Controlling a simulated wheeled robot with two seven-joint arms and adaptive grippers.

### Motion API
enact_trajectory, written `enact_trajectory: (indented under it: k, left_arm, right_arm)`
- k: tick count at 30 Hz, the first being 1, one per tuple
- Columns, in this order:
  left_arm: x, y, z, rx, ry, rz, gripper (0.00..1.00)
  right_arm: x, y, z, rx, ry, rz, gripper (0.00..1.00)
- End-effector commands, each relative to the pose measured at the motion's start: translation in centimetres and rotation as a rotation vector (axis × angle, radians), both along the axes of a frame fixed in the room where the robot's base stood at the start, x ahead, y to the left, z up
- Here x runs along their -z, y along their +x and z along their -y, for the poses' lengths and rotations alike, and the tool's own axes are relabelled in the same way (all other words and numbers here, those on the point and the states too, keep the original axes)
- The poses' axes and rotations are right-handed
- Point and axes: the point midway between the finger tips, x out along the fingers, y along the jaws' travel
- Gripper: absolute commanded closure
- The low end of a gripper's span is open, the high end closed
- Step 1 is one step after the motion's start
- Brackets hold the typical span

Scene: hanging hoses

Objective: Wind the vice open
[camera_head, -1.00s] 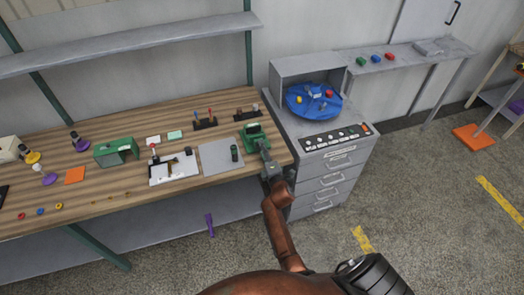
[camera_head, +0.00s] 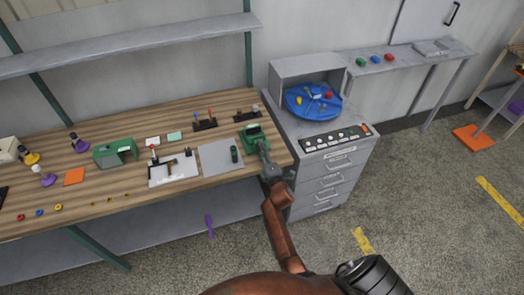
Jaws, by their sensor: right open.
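The green vice (camera_head: 252,131) stands at the right end of the wooden workbench, near its back right part. My right arm reaches up from the bottom of the view to the bench's right edge. My right gripper (camera_head: 264,152) is at the near side of the vice, right by its front end. It is open. It hides the vice's handle, and I cannot tell whether the fingers touch it. My left gripper is not in view.
A grey drawer cabinet (camera_head: 325,185) with a blue turntable (camera_head: 313,102) stands close to the right of my gripper. A white board (camera_head: 172,169) lies further left.

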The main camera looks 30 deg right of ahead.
Motion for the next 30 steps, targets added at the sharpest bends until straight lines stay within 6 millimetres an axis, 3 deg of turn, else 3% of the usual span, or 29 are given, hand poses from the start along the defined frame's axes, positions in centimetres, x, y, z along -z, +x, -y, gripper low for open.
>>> enact_trajectory:
  k: [5, 18, 30]
  left_arm:
    - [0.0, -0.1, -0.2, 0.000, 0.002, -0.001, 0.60]
    - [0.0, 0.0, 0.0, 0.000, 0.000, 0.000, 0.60]
    - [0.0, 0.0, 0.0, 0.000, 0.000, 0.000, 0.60]
  right_arm:
    - [0.1, -0.8, -0.2, 0.000, 0.000, -0.001, 0.50]
    - [0.1, -6.8, -1.6, 0.000, -0.001, -0.001, 0.50]
    - [0.0, -7.3, -1.8, 0.000, 0.000, 0.000, 0.50]
